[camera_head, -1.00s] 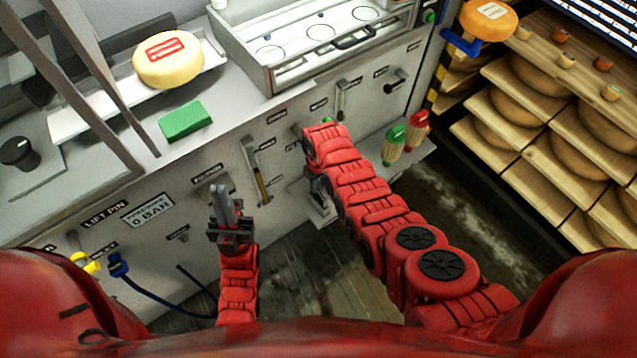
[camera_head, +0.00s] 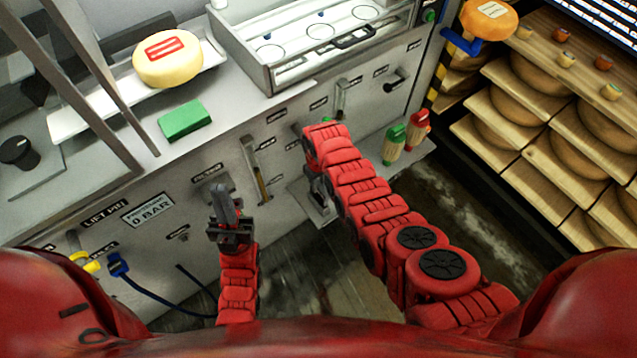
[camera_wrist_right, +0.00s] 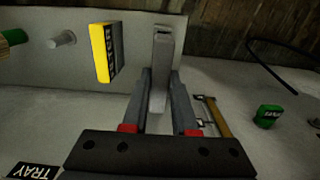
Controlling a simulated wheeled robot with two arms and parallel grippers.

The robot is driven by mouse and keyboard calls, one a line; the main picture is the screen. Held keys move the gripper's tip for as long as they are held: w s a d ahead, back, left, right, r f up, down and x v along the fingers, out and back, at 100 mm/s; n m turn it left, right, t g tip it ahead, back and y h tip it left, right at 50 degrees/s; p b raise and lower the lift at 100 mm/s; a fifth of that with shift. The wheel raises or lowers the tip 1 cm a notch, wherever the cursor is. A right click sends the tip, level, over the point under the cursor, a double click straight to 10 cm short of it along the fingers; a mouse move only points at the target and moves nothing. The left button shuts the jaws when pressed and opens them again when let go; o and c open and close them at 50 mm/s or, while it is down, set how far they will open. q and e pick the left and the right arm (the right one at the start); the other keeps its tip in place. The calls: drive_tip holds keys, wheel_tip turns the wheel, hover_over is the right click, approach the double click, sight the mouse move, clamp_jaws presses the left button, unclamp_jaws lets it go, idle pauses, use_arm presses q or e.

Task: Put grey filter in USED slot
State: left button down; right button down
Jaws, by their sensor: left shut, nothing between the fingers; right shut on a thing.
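In the right wrist view my right gripper (camera_wrist_right: 160,80) is shut on a narrow grey piece (camera_wrist_right: 161,48), which stands up between the fingertips. I take it for the grey filter, but its full shape is hidden. A block with a yellow side (camera_wrist_right: 101,53) and a dark lettered face is left of it, apart from the fingers. In the head view the right gripper is mostly hidden behind its red arm, low by the grey machine front (camera_head: 275,130). My left gripper (camera_head: 226,190) is shut and empty in front of the same panel. I cannot make out a USED label.
Green-topped (camera_head: 393,145) and red-topped (camera_head: 417,128) items stand on a small shelf right of my right arm. A lever with a wooden handle (camera_head: 258,178) lies between my grippers. A green block (camera_head: 184,120) and a cheese wheel (camera_head: 167,60) are on the counter above.

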sight(318, 193)
drive_tip(key=shift+f+b, duration=3.05)
drive_tip(key=shift+f, duration=0.3)
drive_tip(key=c, duration=0.6)
unclamp_jaws()
drive_tip(key=shift+r, duration=0.15)
drive_tip(key=shift+r, duration=0.2)
wheel_tip(318, 193, up, 11)
drive_tip(key=shift+r, duration=0.2)
wheel_tip(318, 193, up, 4)
drive_tip(key=shift+r+p, duration=0.15)
drive_tip(key=shift+p, duration=0.9)
drive_tip(key=shift+r+p, duration=0.6)
drive_tip(key=shift+r, duration=0.05)
